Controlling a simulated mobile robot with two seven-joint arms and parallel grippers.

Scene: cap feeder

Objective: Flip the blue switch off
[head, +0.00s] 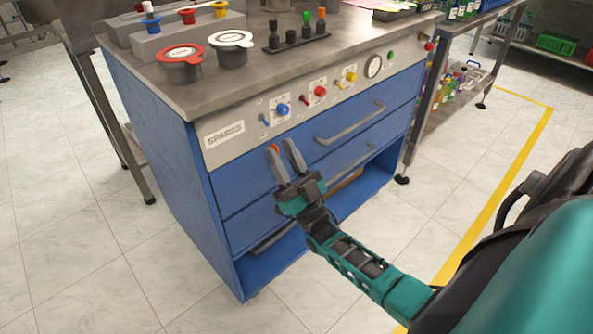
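The blue switch (264,119) is a small lever on the grey front panel (235,140) of the blue cabinet. A round blue button or lamp (282,109) sits just right of it. My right gripper (281,149) is in front of the cabinet, a little below the blue switch in the picture. Its two fingers point up toward the panel, with a gap between them and nothing held. The lever is too small to tell its setting. My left gripper is not in view.
Drawer handles (350,123) stick out below. Lidded pots (180,62) stand on the worktop. The floor in front is clear.

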